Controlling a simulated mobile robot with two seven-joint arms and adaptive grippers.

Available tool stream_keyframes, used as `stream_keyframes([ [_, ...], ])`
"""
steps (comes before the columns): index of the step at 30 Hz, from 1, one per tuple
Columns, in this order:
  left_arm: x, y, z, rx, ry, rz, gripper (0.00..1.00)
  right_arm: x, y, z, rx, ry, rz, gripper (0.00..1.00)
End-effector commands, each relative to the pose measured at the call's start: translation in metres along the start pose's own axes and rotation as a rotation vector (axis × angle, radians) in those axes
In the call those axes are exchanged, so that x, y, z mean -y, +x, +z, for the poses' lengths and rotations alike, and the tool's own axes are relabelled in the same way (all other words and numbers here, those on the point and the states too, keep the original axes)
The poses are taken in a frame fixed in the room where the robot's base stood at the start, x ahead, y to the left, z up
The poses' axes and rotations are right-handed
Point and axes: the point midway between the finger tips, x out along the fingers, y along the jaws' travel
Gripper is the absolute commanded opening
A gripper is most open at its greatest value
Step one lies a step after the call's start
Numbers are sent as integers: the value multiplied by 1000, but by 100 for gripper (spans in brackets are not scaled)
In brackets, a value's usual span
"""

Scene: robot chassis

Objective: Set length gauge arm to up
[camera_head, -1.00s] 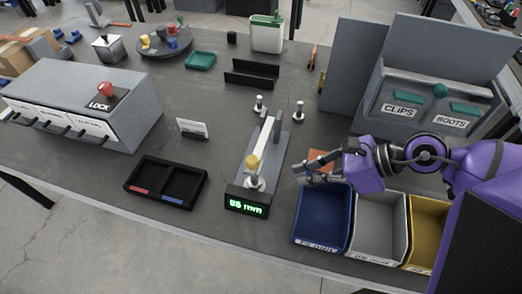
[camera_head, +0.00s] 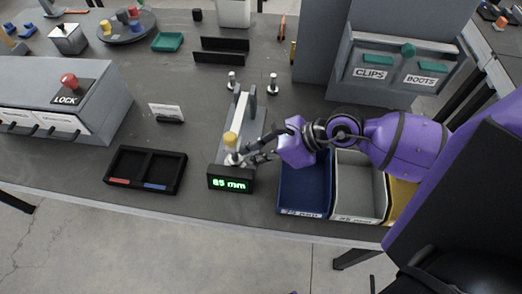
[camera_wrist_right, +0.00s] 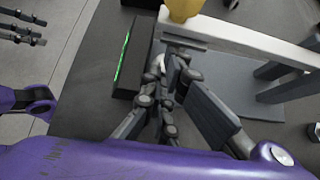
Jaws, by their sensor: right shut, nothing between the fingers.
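The length gauge (camera_head: 213,158) stands mid-table, its display (camera_head: 230,184) reading 85 mm in green. Its pale arm (camera_head: 241,110) lies low along the base, with a yellow knob (camera_head: 230,139) at the display end. In the wrist view the arm (camera_wrist_right: 235,38) and knob (camera_wrist_right: 184,8) are at the top, partly cut off. My right gripper (camera_head: 243,160) is shut and empty, its fingertips (camera_wrist_right: 163,66) close beside the knob end, below the arm; contact cannot be told. Dark fingers, seemingly of my left gripper (camera_wrist_right: 24,28), show at the wrist view's upper left.
Blue (camera_head: 303,190), grey (camera_head: 358,190) and yellow bins stand right of the gauge. A black tray (camera_head: 146,171) lies to its left. Two small posts (camera_head: 273,82) stand behind. A grey LOCK box (camera_head: 108,110) is at left. Table between tray and gauge is clear.

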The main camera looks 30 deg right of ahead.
Motion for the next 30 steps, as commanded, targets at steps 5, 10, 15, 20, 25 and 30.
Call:
stream_keyframes([
  [5,0,0,2,3,0,0,33,0,0,0,0,0,0,0],
  [10,0,0,5,10,0,0,33,0,-1,1,0,3,2,0],
  [15,1,-3,8,17,-2,-2,33,0,-6,7,1,29,23,0],
  [20,2,-6,7,17,-5,-4,33,1,-16,20,2,90,71,0],
  [25,2,-8,-1,5,-6,-5,33,4,-32,40,2,194,153,0],
  [30,2,-9,-5,-2,-7,-4,33,11,-49,62,3,318,254,0],
])
